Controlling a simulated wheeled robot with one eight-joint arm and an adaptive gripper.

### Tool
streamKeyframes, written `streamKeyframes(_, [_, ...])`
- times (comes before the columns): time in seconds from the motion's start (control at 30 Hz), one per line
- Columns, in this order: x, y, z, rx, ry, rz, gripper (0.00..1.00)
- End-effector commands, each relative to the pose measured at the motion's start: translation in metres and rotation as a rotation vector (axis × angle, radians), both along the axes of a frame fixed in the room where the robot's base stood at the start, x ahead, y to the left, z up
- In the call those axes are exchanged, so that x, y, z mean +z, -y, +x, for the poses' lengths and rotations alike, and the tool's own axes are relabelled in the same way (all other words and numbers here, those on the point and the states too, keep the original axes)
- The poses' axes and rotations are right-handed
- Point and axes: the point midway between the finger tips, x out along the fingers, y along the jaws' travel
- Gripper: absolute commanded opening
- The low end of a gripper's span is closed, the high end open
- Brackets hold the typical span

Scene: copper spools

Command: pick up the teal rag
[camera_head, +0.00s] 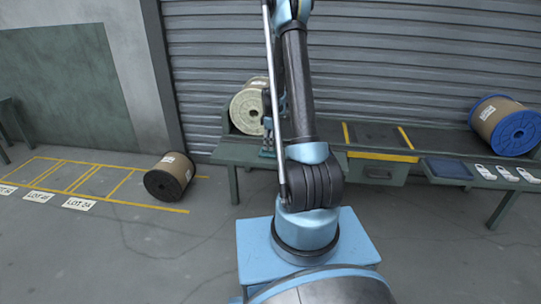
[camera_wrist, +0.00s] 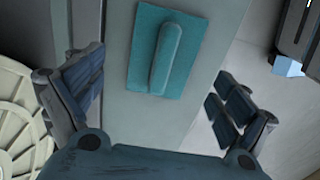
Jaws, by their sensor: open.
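The teal rag (camera_wrist: 146,45) lies flat on the grey bench top in the wrist view, with a raised fold (camera_wrist: 165,55) along its middle. My gripper (camera_wrist: 156,97) is open and empty, with its dark padded fingers spread on either side of the view. The rag lies ahead of the gap between them, apart from both fingers. In the head view my gripper (camera_head: 268,138) is low over the bench beside the cream spool, partly hidden by my arm.
A cream spool (camera_head: 249,107) stands on the bench (camera_head: 230,153), close left of my gripper; its flange (camera_wrist: 18,125) fills the wrist view's left edge. A blue-ended spool (camera_head: 500,122), a blue tray (camera_head: 447,168) and white tags (camera_head: 506,173) are farther right. A black-ended spool (camera_head: 168,178) is on the floor.

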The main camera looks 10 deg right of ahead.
Motion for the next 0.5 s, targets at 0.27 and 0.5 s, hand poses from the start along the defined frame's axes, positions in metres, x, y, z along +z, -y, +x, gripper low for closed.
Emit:
streamKeyframes(0.27, [-0.034, 0.001, -0.003, 0.0, 0.0, 0.0, 0.94])
streamKeyframes(0.5, [-0.042, 0.001, -0.003, 0.0, 0.0, 0.0, 0.94])
